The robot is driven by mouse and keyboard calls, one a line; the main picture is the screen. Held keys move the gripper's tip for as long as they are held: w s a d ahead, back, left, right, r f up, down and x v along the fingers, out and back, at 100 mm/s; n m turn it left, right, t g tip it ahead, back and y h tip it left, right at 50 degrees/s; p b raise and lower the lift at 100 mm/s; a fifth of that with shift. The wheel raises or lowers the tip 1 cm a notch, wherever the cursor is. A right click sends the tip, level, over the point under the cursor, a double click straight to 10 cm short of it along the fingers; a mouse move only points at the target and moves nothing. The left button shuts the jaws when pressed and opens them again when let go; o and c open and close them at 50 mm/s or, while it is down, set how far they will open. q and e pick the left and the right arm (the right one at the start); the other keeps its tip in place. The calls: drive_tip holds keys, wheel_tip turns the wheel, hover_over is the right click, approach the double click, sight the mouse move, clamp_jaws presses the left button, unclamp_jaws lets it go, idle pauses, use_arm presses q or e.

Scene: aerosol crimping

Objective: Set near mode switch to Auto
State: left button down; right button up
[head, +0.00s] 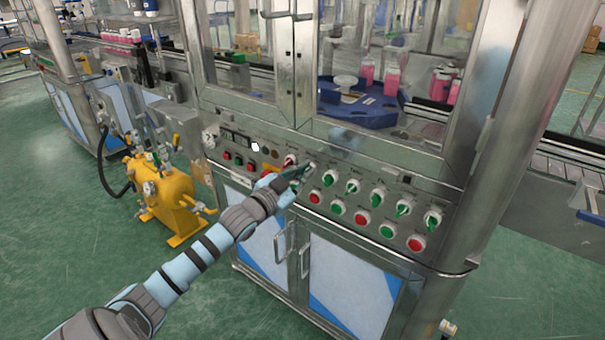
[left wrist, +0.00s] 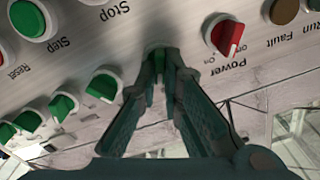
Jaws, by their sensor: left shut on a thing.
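My left gripper (head: 303,170) reaches the control panel. Its fingers (left wrist: 160,62) are closed on a green selector switch (left wrist: 158,57), the one right beside the red Power switch (left wrist: 231,37). The fingers cover most of that knob, so its angle and its label cannot be read. In the head view the gripper hides part of the panel around it. Which switch is the near mode switch cannot be read from labels; the held one is the first green knob after Power. My right gripper is in neither view.
More green selectors (left wrist: 103,86) continue along the same row, close to the fingers. Below them in the head view are red and green push buttons (head: 362,217). A yellow tank (head: 170,195) stands on the floor at left. Glass doors rise above the panel.

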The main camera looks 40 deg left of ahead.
use_arm(q)
drive_tip(key=shift+f+m, duration=0.15)
drive_tip(key=shift+m, duration=0.35)
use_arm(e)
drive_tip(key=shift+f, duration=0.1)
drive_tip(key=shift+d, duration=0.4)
use_arm(q)
drive_tip(key=c, duration=1.7)
unclamp_jaws()
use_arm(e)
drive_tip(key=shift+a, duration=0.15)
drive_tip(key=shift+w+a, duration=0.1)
